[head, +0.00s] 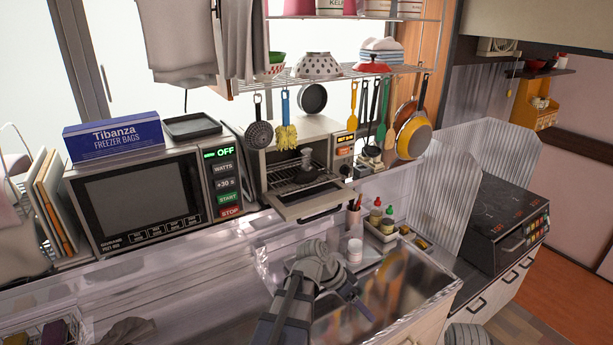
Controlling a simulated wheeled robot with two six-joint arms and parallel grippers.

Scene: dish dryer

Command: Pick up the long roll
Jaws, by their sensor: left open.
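I cannot pick out a long roll in the head view. My left gripper (355,302) is low in the middle of the picture, over the sink area, with its arm coming up from the bottom edge. It is open, and I see nothing held in it.
A microwave (138,200) with a blue freezer bag box (114,137) on top stands at left. An open toaster oven (310,205) is behind my arm. Small bottles stand in a tray (384,236) beside the sink (405,290). Utensils hang under a wire rack (345,73).

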